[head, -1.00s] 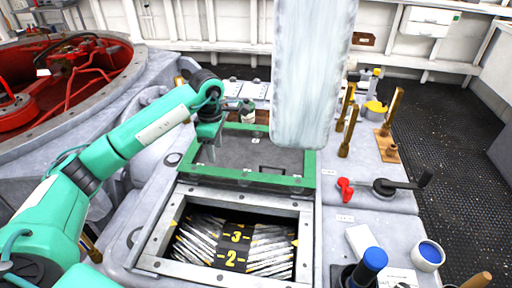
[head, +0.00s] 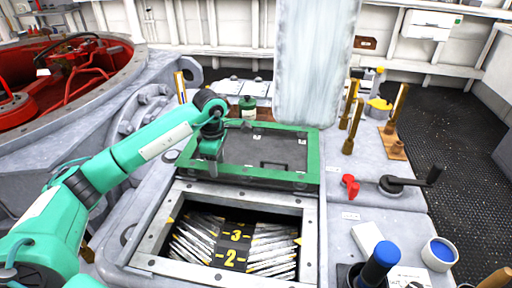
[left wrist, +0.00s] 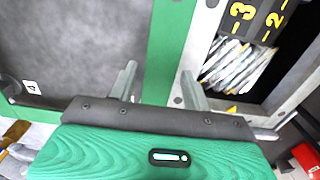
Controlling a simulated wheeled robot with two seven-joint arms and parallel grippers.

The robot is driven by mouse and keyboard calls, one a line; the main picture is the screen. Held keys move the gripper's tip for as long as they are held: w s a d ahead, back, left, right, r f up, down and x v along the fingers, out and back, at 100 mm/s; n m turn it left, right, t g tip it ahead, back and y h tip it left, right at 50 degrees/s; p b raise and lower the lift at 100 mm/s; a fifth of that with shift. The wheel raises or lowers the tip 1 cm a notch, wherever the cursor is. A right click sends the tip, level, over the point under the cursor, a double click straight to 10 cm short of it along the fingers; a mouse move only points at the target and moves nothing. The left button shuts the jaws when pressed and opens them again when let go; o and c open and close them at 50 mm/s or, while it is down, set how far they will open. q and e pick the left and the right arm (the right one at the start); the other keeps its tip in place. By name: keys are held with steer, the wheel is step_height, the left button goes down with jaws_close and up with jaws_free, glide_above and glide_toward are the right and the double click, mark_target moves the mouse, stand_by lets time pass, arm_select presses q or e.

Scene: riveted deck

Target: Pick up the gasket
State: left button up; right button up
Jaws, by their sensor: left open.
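A green rectangular frame (head: 311,160), which looks like the gasket, lies flat around a dark grey panel (head: 268,148) behind the open hatch. My left gripper (head: 213,172) is over the near left part of this frame, fingers pointing down. In the left wrist view the green strip (left wrist: 172,40) runs up between the two spread fingers of the gripper (left wrist: 158,75). The jaws are open, and I cannot tell whether the fingers touch the strip. My right gripper is not in view.
The open hatch (head: 308,240) in front holds silvery folded material and a strip marked 3 and 2. A pale translucent slab (head: 318,60) stands or hangs behind the frame.

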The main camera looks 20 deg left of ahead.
arm_select(q)
steer(key=c, duration=0.7)
steer(key=shift+r+p, duration=2.5)
steer(key=shift+r, duration=1.5)
